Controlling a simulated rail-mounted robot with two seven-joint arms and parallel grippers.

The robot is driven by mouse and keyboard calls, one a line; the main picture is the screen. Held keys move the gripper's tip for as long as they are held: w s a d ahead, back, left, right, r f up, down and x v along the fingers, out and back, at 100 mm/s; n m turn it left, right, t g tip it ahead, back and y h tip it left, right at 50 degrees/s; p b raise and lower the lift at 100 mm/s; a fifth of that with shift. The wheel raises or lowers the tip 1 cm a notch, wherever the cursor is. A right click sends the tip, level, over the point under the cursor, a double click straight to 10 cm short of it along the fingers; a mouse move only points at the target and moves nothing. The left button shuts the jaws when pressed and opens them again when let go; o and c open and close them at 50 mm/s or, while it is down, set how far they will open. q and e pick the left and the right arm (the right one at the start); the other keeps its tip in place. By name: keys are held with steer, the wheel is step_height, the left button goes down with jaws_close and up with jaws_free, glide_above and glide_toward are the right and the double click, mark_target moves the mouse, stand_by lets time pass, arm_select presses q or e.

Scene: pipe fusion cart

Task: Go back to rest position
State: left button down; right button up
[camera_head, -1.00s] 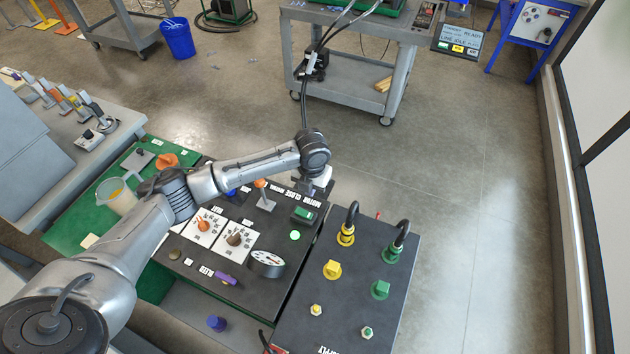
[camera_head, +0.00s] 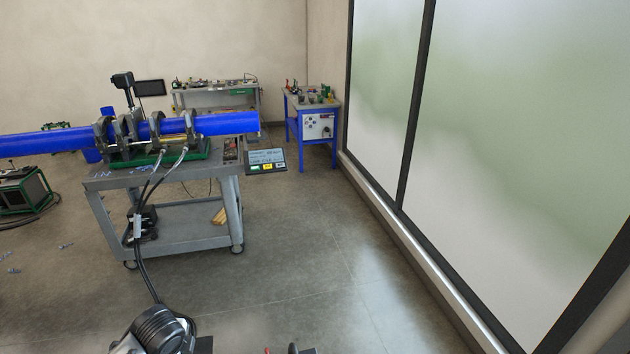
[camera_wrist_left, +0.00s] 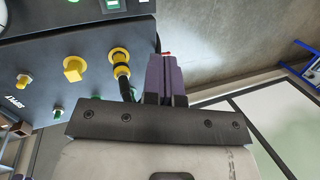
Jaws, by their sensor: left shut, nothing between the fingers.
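My left gripper (camera_wrist_left: 166,78) shows in the left wrist view with its two dark purple fingers shut together and nothing between them. The fingers appear beside a black control panel (camera_wrist_left: 40,45) with a yellow knob (camera_wrist_left: 73,68) and a yellow hose fitting (camera_wrist_left: 121,70); I cannot tell the distance. In the head view only a grey link of my arm shows at the bottom edge, and its gripper is below the picture. My right gripper is in neither view.
A grey cart (camera_head: 188,240) carries a blue pipe (camera_head: 225,124) in clamps, with black hoses hanging toward me. A blue table (camera_head: 318,112) stands behind it. A glazed wall (camera_head: 520,150) runs along the right. The floor (camera_head: 320,270) between cart and wall is clear.

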arm_select(q)
steer(key=w+d+r+n+t, duration=0.2)
steer(key=d+r+n+t, duration=0.35)
steer(key=r, duration=0.45)
steer(key=s+d+r+n+t+h, duration=0.1)
steer(key=s+d+r+n+t, duration=0.1)
steer(key=s+d+n, duration=0.25)
steer(key=s+d+f+n+g, duration=0.1)
steer(key=s+f+n+g, duration=0.1)
steer(key=s+f, duration=0.65)
steer(key=s+f+n+g+h, duration=0.1)
steer(key=s+f+g, duration=0.35)
steer(key=s, duration=0.75)
steer(key=s+d+f+n, duration=0.1)
steer(key=s+f+n, duration=0.1)
steer(key=s+f, duration=0.7)
step_height(320, 180, up, 24)
steer(key=s+p, duration=0.1)
steer(key=p, duration=2.3)
steer(key=shift+s+r+g, duration=0.25)
steer(key=shift+s+g, duration=0.05)
steer(key=shift+s, duration=0.05)
